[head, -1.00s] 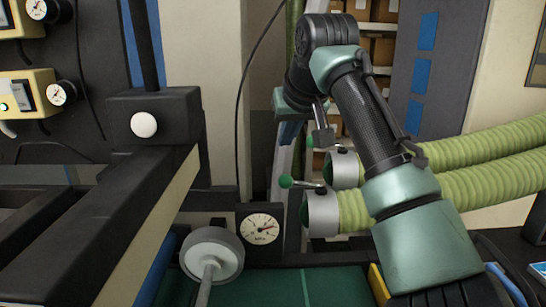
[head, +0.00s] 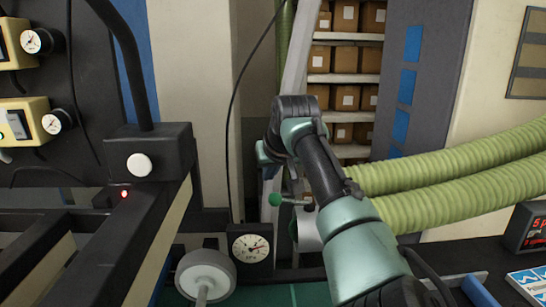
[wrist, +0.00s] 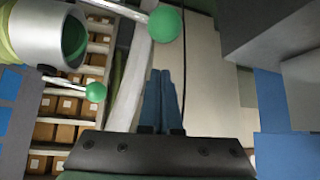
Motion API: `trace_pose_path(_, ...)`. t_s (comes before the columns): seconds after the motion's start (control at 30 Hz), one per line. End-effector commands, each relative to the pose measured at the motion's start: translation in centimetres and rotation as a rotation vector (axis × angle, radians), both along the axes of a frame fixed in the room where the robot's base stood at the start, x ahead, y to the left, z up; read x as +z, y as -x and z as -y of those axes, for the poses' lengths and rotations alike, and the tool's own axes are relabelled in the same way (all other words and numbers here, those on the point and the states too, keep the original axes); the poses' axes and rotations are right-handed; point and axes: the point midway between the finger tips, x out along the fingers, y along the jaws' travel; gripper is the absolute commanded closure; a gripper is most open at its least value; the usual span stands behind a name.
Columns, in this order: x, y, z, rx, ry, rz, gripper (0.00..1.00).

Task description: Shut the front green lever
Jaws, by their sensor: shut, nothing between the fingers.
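The front green lever is a thin rod with a green ball end (head: 275,199), sticking out to the left of a grey hose collar (head: 307,232). My arm partly covers this collar in the head view. In the wrist view a large green ball (wrist: 164,23) on a metal rod is close at the top, and a smaller green ball (wrist: 96,92) on a rod is at the left. My gripper (wrist: 160,75) is shut and empty, its blue fingers together below and apart from the large ball in the picture. In the head view its fingers are mostly hidden.
Two ribbed green hoses (head: 450,180) run to the right behind my arm. A pressure gauge (head: 251,248) and a grey roller end (head: 206,275) are at lower centre. A black machine frame (head: 150,165) stands left. Shelves with boxes (head: 345,60) are behind.

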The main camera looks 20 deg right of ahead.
Motion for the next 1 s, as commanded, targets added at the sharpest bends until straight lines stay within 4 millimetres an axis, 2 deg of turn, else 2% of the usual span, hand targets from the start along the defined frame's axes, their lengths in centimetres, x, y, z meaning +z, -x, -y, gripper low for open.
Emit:
trace_pose_path(0.2, -1.0, -1.1, 0.1, -0.003, 0.001, -0.001, 1.0)
trace_pose_path(1.0, -1.9, 2.8, -0.1, -0.001, 0.003, 0.0, 1.0)
